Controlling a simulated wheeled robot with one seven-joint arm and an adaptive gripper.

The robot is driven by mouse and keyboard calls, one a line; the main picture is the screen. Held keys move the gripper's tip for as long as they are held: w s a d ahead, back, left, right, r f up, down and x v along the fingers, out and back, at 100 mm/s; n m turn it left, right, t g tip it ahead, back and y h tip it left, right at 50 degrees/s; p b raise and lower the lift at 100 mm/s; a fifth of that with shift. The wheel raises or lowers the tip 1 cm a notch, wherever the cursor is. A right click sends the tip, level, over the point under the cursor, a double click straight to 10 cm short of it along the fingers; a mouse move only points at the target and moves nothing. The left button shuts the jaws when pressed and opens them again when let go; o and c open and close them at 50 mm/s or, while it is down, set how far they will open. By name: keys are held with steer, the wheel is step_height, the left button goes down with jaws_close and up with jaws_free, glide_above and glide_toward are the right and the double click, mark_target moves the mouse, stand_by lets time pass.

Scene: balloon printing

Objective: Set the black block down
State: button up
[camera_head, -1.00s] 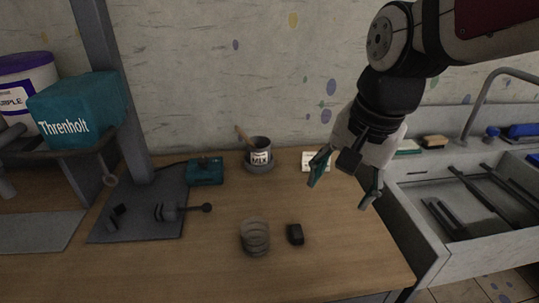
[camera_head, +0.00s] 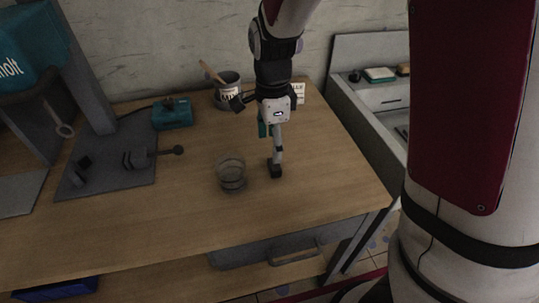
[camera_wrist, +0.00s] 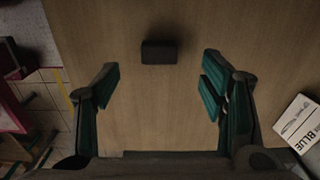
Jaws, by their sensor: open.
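The black block (camera_head: 276,171) rests on the wooden table, just right of a glass jar. It also shows in the wrist view (camera_wrist: 158,51), on bare wood, with clear gaps to both fingers. My gripper (camera_head: 270,146) points down over the block, and one finger partly overlaps it in the head view. In the wrist view my gripper (camera_wrist: 160,82) is open and empty, its teal-padded fingers wide apart. The block lies ahead of the fingertips, between their lines; its exact height gap cannot be told.
The clear glass jar (camera_head: 231,175) stands close left of the block. A white card (camera_wrist: 298,121) is at right. The front table is clear.

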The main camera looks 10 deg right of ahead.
step_height(320, 180, down, 3)
steer(key=shift+r, duration=0.15)
steer(key=f, duration=0.4)
steer(key=shift+d+b, duration=0.35)
steer(key=shift+b, duration=0.05)
steer(key=shift+f, duration=0.6)
steer(key=c, duration=1.2)
steer(key=shift+r, duration=0.15)
steer(key=shift+c, duration=0.2)
step_height(320, 180, up, 3)
steer(key=shift+r, duration=0.2)
steer(key=s, duration=0.4)
steer(key=s+r+p, duration=0.1)
steer(key=s, duration=0.4)
steer(key=s+d+p, duration=0.1)
steer(key=s, duration=0.3)
steer(key=shift+s+r, duration=0.15)
steer(key=shift+s, duration=0.2)
steer(key=shift+s+r+p, duration=0.1)
steer(key=shift+r+p, duration=0.05)
steer(key=shift+p, duration=0.75)
